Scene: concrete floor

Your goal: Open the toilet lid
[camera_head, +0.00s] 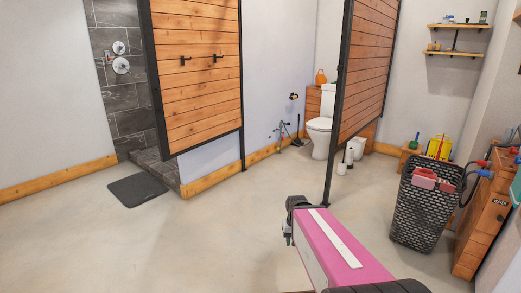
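The white toilet (321,125) stands at the back of the room, between two wooden partition panels. The right panel's black frame covers part of it. Its lid is too small and too much hidden to tell whether it is up or down. My pink and white arm reaches forward at the bottom centre, far from the toilet. The arm's dark end shows near the foot of the right panel's post, but no gripper fingers can be made out.
Wooden panels (196,62) and (366,65) stand in black frames. A black basket (417,213) is at the right beside a wooden cabinet (480,228). A dark mat (138,189) lies at the left.

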